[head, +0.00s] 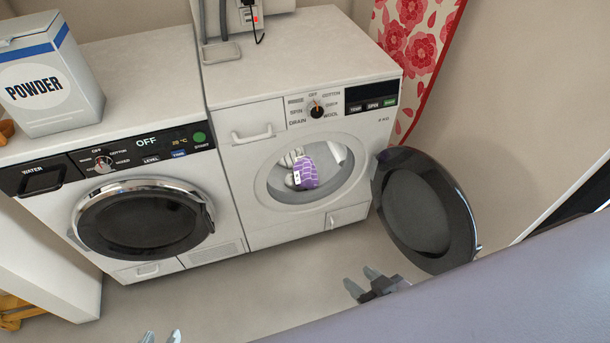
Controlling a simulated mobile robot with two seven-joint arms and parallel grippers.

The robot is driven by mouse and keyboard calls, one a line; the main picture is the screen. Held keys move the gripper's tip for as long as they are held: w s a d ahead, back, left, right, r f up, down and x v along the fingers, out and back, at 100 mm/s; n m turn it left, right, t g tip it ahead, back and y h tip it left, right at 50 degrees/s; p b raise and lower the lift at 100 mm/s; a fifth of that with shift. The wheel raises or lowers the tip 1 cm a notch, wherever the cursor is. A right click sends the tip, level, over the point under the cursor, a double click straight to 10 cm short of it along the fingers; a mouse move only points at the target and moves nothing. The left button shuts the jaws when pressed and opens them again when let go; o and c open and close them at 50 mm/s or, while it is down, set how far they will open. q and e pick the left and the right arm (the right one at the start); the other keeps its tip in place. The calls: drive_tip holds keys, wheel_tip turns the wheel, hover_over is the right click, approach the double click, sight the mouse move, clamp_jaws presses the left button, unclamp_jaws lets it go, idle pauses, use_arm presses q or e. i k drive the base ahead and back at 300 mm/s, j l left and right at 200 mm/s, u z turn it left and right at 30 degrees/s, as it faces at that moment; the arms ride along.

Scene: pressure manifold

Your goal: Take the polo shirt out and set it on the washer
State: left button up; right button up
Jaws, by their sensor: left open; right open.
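A purple patterned cloth with a white tag (306,173), which looks like the polo shirt, lies inside the drum of the right-hand machine (240,195). That machine's round door (425,205) stands open to the right. The other machine (55,220), on the left, has its round door (143,222) shut. I cannot tell for sure which machine is the washer. My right gripper (362,282) is open and empty, in front of and below the open door. My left gripper (160,338) is open at the bottom edge, mostly out of frame. Both are apart from the cloth.
A powder box (52,85) stands on the left machine's top (145,70), with free room to its right. A red floral cloth (412,55) hangs at the back right. The open door juts into the floor space.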

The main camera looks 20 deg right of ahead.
sight(305, 172)
drive_tip(key=i+l+u, duration=0.25)
drive_tip(key=i+l, duration=0.15)
drive_tip(key=i, duration=0.25)
drive_tip(key=i+l+u, duration=0.2)
drive_tip(key=i+l, duration=0.25)
drive_tip(key=i, duration=0.1)
